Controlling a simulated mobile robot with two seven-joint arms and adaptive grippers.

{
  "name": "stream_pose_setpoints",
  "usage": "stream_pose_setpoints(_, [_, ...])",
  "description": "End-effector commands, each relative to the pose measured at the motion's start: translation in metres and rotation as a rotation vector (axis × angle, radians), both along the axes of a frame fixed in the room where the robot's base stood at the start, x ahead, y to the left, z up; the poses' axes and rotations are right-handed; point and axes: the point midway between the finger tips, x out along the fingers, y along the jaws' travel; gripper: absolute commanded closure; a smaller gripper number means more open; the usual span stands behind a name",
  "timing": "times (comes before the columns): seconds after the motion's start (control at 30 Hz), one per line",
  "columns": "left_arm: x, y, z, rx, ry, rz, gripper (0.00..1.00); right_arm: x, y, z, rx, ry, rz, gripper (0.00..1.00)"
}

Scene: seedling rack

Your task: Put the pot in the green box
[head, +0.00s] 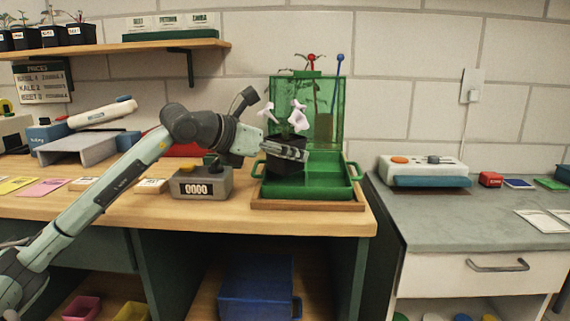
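The pot (285,168) is black and square-sided. It holds a leafy plant with pale pink-white flowers. The green box (308,201) stands open on a wooden base on the wooden bench, with its see-through green lid raised at the back. The box has compartments inside. The pot is over or in its left part; I cannot tell whether its bottom touches the floor. My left gripper (288,150) reaches in from the left at the pot's upper part and looks shut on it, with one finger across the front. The far finger is hidden. My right gripper is not in view.
A grey counter device (201,183) reading 0000 stands left of the box, under my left arm. Small cards (83,184) lie along the bench. The grey worktop (440,205) to the right, past a gap, holds a white and blue device (424,169).

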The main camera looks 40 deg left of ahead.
Motion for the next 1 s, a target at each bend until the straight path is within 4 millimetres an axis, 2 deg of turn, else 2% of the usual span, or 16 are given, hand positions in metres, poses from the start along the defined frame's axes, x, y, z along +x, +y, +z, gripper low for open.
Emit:
stream_pose_setpoints(0.2, [0.000,0.000,-0.033,-0.003,0.004,-0.001,0.79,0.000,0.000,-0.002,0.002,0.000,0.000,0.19])
stream_pose_setpoints(0.47, [0.000,0.000,-0.038,0.000,0.002,0.000,0.79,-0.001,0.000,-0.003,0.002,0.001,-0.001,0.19])
stream_pose_setpoints(0.5, [0.000,0.000,-0.039,-0.001,0.004,0.000,0.42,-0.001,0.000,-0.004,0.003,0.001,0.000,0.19])
stream_pose_setpoints(0.63, [0.000,0.000,-0.039,-0.001,0.004,0.000,0.26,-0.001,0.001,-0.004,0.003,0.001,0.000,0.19])
stream_pose_setpoints(0.67, [0.000,0.000,-0.039,-0.001,0.004,0.000,0.22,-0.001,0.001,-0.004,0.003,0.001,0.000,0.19])
stream_pose_setpoints(1.0, [-0.002,0.001,-0.038,0.000,0.003,0.000,0.22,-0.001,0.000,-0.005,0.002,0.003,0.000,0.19])
